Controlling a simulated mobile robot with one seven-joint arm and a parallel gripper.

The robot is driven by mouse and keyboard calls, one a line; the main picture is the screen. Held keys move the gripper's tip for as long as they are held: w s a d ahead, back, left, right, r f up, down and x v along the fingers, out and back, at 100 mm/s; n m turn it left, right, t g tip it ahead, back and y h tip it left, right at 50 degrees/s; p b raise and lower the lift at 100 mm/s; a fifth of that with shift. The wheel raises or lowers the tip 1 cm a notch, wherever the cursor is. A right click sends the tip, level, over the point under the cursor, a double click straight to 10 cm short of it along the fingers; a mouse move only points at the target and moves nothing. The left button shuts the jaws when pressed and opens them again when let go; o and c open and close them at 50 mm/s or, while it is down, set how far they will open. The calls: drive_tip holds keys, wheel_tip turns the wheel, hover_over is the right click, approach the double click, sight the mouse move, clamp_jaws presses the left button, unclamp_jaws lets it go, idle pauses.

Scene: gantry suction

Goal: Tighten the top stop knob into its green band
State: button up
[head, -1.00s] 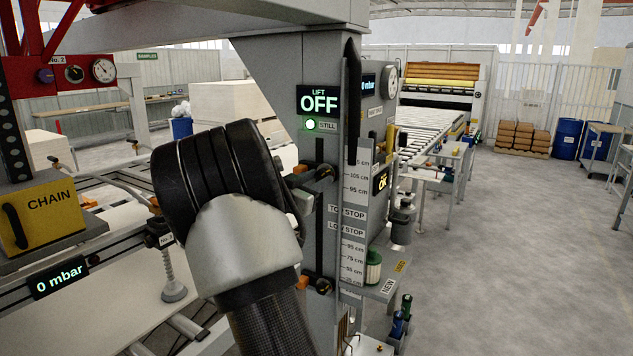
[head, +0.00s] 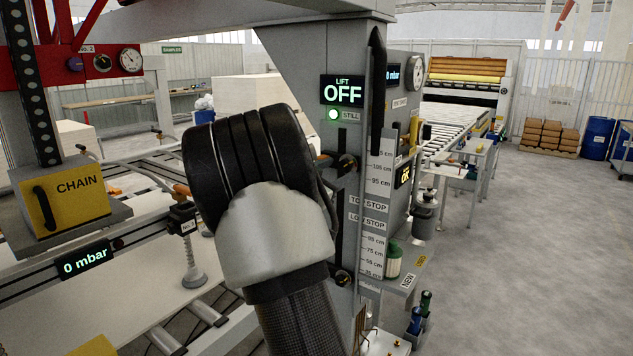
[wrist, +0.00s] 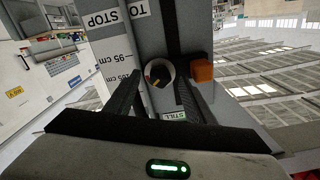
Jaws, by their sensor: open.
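The top stop knob (head: 347,163) is a dark round knob on the grey column, beside an orange block and above the TOP STOP label (head: 368,202). In the wrist view the knob (wrist: 158,74) shows as a pale ring with a dark face and small yellow and red marks. My gripper (wrist: 158,90) is open, with one dark finger on each side of the knob. I cannot tell whether the fingers touch it. I cannot make out a green band on the knob. In the head view my arm hides the gripper.
A lower knob (head: 343,278) sits further down the same column. A yellow CHAIN box (head: 62,196) and a suction cup (head: 192,270) are at left. Open floor (head: 520,240) lies at right.

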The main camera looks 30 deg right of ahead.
drive_tip(key=v, duration=1.6)
drive_tip(key=shift+a, duration=0.15)
